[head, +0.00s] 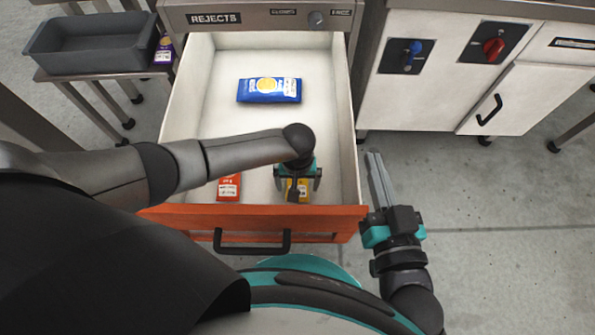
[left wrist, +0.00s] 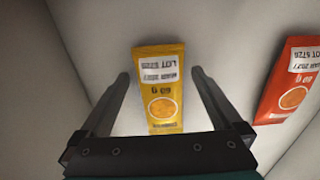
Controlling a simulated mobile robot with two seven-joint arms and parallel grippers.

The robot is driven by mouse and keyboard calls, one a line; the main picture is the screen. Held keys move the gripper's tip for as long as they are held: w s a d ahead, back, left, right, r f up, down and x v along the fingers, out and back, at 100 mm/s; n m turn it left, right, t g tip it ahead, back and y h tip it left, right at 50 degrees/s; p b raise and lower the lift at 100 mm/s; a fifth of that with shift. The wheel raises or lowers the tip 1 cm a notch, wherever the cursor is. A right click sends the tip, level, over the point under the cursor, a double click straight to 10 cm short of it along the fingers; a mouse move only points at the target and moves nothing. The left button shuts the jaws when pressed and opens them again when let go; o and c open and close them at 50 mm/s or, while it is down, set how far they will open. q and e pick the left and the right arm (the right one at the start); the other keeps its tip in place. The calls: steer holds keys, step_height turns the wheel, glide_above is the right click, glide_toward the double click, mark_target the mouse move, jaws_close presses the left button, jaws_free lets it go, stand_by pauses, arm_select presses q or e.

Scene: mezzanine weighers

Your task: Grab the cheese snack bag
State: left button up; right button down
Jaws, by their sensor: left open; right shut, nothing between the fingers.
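A yellow snack bag (left wrist: 165,112) lies on the drawer floor; its flavour name is too small to read. It also shows in the head view (head: 303,190), partly hidden under my left gripper. My left gripper (left wrist: 158,78) is open above the bag, one finger on each side of it, with nothing held. In the head view my left gripper (head: 297,184) points down into the front right of the drawer. My right gripper (head: 374,155) is shut and empty, outside the drawer to its right.
The open rejects drawer (head: 344,125) also holds a blue bag (head: 268,97) farther back and an orange-red bag (head: 229,187) left of the yellow one. Its orange front (head: 330,222) stands near me. A grey bin (head: 88,60) and a purple bag (head: 163,55) are at back left.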

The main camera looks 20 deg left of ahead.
arm_select(q)
steer(key=shift+f, duration=0.3)
steer(key=shift+c, duration=0.2)
steer(key=c, duration=1.2)
steer(key=shift+c, duration=0.3)
steer(key=shift+r, duration=0.2)
